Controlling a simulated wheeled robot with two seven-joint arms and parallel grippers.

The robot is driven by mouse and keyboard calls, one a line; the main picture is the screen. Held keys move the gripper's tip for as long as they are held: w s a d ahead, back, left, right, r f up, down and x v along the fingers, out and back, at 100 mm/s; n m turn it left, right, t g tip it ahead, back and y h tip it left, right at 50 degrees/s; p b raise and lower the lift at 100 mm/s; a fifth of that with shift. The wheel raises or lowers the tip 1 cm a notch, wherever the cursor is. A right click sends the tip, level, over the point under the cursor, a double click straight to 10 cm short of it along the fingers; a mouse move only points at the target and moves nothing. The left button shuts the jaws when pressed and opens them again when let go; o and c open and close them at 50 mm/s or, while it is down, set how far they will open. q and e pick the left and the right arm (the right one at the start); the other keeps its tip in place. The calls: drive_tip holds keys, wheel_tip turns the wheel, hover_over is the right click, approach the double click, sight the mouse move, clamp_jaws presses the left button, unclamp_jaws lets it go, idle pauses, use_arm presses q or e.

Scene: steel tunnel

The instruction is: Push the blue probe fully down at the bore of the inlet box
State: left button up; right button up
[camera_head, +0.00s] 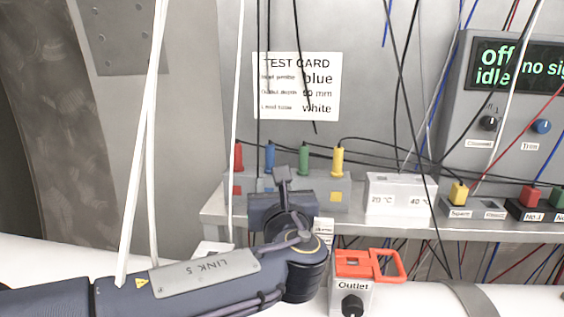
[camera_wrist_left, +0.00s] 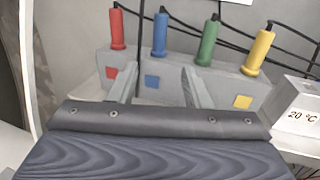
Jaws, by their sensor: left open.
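The blue probe (camera_head: 269,157) stands upright in a grey rack (camera_head: 343,187) on the shelf, between a red and a green probe. In the left wrist view the blue probe (camera_wrist_left: 160,36) stands beyond my left gripper (camera_wrist_left: 158,75). The two fingers are open and apart, pointing at the rack around its blue square, with nothing between them. In the head view my left gripper (camera_head: 284,180) is in front of the rack, and my arm hides part of it. I cannot make out the inlet box or its bore. My right gripper is not in view.
A red probe (camera_head: 239,157), green probe (camera_head: 304,160) and yellow probe (camera_head: 339,161) share the rack. A white temperature block (camera_head: 401,194) stands to the right. The outlet box (camera_head: 350,285) with a red clamp (camera_head: 356,263) is below the shelf. Many cables hang around.

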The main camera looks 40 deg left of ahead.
sight(270, 166)
use_arm(q)
drive_tip(key=p+x, duration=0.1)
drive_tip(key=x, duration=1.1)
drive_tip(key=shift+f+p, duration=0.1)
drive_tip(key=shift+p, duration=0.2)
drive_tip(key=shift+s, duration=0.1)
clamp_jaws()
